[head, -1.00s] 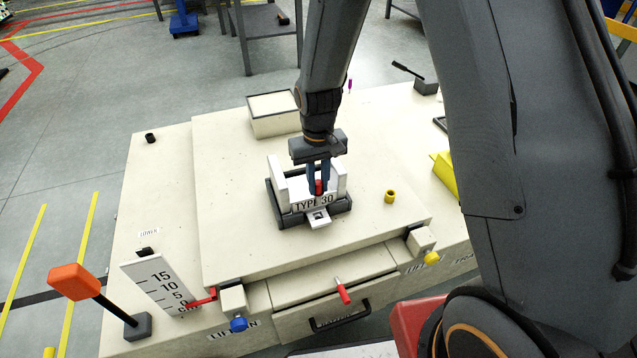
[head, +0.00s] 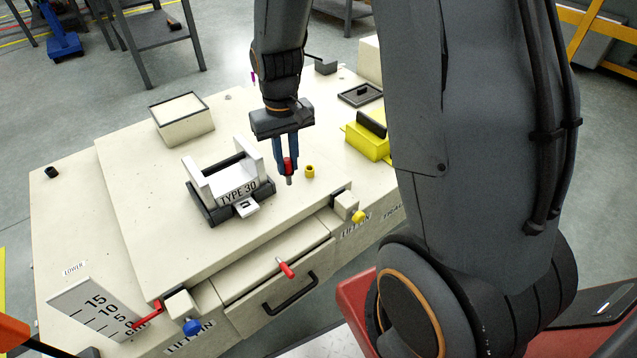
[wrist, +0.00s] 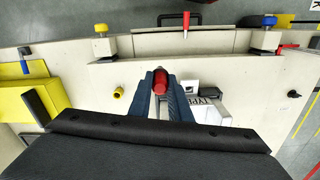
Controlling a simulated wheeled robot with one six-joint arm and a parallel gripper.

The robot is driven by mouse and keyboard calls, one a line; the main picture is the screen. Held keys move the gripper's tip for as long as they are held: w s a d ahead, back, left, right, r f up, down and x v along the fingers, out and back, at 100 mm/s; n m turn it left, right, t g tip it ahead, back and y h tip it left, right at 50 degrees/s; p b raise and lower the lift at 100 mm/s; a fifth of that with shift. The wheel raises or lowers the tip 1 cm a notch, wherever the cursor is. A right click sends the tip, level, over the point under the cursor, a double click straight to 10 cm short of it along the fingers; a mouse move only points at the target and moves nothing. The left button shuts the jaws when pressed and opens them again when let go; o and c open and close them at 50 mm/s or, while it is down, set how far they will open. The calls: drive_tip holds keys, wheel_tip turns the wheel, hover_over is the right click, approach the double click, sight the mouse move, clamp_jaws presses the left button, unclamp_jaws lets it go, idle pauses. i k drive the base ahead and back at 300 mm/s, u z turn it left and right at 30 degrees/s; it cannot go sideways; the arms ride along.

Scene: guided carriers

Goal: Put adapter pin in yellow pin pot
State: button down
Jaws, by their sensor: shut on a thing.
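My gripper (head: 287,166) is shut on the adapter pin (head: 288,181), which has a red top and a grey lower end. The red top also shows between the fingers in the wrist view (wrist: 160,82). The pin hangs upright above the cream tabletop, just left of the yellow pin pot (head: 310,171) in the head view. The pot is a small open cylinder on the tabletop. In the wrist view the pot (wrist: 119,92) lies to the left of the fingers, apart from them.
A yellow block with a black handle (head: 368,140) stands at right. A drawer with a red knob (head: 285,268) is in front. The tabletop around the pot is clear.

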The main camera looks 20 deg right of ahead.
sight(309, 174)
drive_tip(key=k, duration=1.1)
drive_tip(key=z, duration=0.55)
drive_tip(key=i, duration=1.55)
drive_tip(key=u, duration=0.6)
